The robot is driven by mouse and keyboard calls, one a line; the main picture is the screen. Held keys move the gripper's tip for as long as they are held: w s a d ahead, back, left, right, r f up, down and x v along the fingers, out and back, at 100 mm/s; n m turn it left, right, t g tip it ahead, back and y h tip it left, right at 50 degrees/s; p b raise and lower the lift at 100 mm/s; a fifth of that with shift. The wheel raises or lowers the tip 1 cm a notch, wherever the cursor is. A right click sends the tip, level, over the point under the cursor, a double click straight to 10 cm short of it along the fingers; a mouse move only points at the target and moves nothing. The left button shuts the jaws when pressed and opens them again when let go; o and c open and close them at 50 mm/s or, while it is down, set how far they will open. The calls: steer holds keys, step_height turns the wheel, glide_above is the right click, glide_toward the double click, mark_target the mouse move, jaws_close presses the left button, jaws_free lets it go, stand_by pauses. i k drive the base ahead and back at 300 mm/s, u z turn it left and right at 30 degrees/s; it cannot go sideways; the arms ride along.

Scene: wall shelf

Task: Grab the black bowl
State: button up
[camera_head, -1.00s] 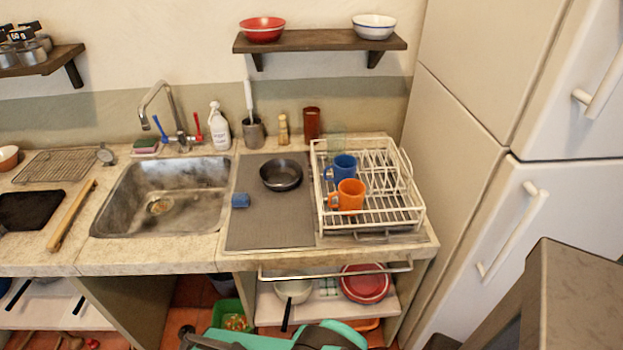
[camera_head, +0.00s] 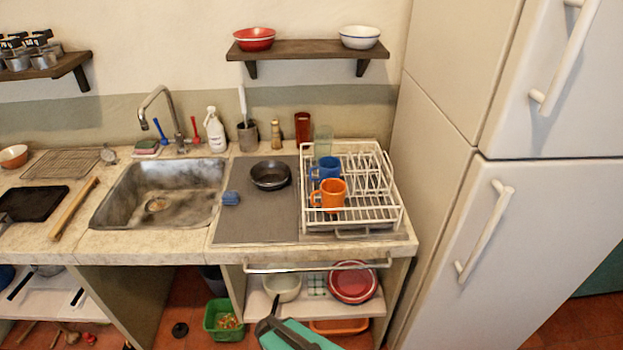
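The black bowl (camera_head: 270,175) sits upright on the grey mat (camera_head: 255,218) on the counter, between the sink and the white dish rack. It looks empty, and nothing touches it from above. A teal and dark part of my own body shows at the bottom edge. My gripper's fingers are not visible.
A blue sponge (camera_head: 231,198) lies left of the bowl, beside the metal sink (camera_head: 160,195). The dish rack (camera_head: 352,222) on the right holds an orange mug (camera_head: 329,194) and a blue mug (camera_head: 326,166). A utensil cup (camera_head: 247,137) stands behind. The mat's front is clear.

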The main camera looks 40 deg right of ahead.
mark_target(270, 175)
steer(key=z, duration=0.2)
steer(key=k, duration=0.65)
steer(key=z, duration=0.3)
steer(key=i, duration=0.7)
steer(key=z, duration=0.1)
steer(key=k, duration=0.55)
steer(key=u, duration=0.15)
steer(key=i, duration=0.4)
steer(key=z, duration=0.05)
